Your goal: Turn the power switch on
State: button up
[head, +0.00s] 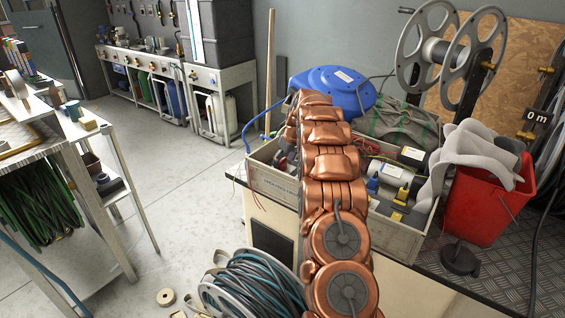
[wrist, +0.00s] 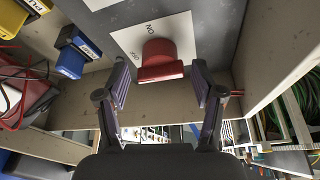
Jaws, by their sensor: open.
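The power switch (wrist: 161,60) is a red knob with a flat bar-like front edge. It stands on a white plate (wrist: 186,28) printed with ON and OFF, which appear turned round in the wrist view. My gripper (wrist: 160,84) is open, with one finger on each side of the switch's bar. A gap shows on both sides, and I cannot tell whether the fingertips are level with the switch in depth. In the head view my copper-coloured arm hides the gripper and the switch.
Pale walls of a crate (head: 398,238) surround the switch. Yellow (wrist: 87,19) and blue (wrist: 70,62) connectors and red wires (wrist: 22,85) lie to the left. In the head view, a red bucket (head: 478,205) stands right of the crate and a blue reel (head: 335,88) behind it.

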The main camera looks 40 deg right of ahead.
jog(key=shift+x, duration=1)
jog(key=shift+w, duration=0.1)
jog(key=shift+c, duration=0.3)
jog(key=c, duration=0.8)
